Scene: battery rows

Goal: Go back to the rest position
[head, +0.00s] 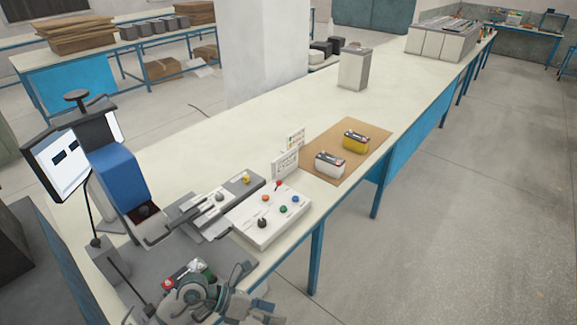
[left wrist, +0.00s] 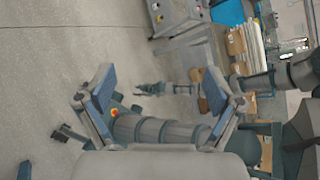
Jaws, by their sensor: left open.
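My left gripper (head: 250,290) is at the bottom of the head view, beside the front edge of the long table. In the left wrist view its two blue-padded fingers (left wrist: 158,92) are spread wide with nothing between them. The wrist view looks along my own body and the floor. A dark arm end, which seems to be my right gripper (left wrist: 163,88), shows small beyond the fingers. Its jaws are too small to read. My right gripper cannot be made out in the head view.
The long table (head: 225,130) carries a control box (head: 268,228), a blue-headed machine (head: 118,175), and a brown mat (head: 328,139) with a white battery (head: 329,164) and a yellow battery (head: 356,141). A grey box (head: 354,69) stands farther back. The floor at right (head: 460,220) is clear.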

